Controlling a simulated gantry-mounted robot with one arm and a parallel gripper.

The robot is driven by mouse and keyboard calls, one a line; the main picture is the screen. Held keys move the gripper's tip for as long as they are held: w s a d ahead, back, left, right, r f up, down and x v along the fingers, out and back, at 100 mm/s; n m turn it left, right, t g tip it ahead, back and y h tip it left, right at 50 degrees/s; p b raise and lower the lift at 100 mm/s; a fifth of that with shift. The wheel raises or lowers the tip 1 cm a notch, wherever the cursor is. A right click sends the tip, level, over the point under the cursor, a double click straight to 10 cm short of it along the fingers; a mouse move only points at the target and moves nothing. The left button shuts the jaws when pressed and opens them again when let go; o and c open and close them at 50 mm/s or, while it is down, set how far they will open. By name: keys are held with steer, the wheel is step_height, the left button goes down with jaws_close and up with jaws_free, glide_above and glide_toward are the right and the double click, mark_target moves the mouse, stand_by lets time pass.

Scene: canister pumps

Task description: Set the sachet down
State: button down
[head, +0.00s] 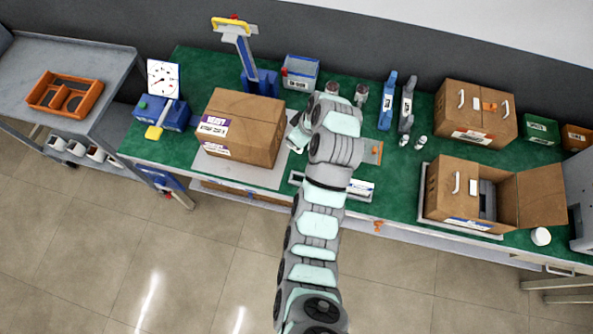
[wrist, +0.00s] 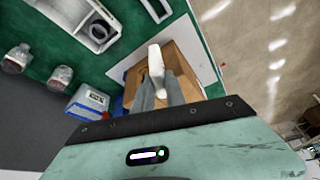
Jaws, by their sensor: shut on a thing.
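My gripper (wrist: 157,88) is shut on a small white item, which I take to be the sachet (wrist: 156,58); it shows between and beyond the grey fingertips in the wrist view. The item is held in the air, with the closed cardboard box (wrist: 187,66) behind and below it. In the head view my gripper (head: 298,133) is just right of that box (head: 240,126), which carries a purple and white label. There the arm largely hides the fingers, and the sachet cannot be made out clearly.
A dial scale (head: 163,78) and a blue-yellow post (head: 240,50) stand left and behind. A grey-blue bin (head: 300,72) and two jars (head: 361,94) stand behind my arm. An open carton (head: 462,200) is at right. A cart with an orange tray (head: 64,94) is far left.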

steer(key=s+d+r+n+g+p, duration=0.2)
steer(key=s+r+n+p, duration=0.1)
steer(key=n+p, duration=0.1)
steer(key=shift+y, duration=0.4)
steer(key=shift+s+d+f+b, duration=0.15)
steer(key=shift+f+b, duration=1.4)
steer(key=shift+f, duration=3.45)
steer(key=shift+s+a+f+b, duration=0.15)
steer(key=shift+f+b, duration=1.35)
steer(key=shift+f, duration=3.5)
steer(key=shift+d, duration=0.1)
steer(key=shift+f+b, duration=0.3)
steer(key=shift+b, duration=0.05)
steer(key=c, duration=1.4)
jaws_free()
steer(key=shift+r, duration=0.1)
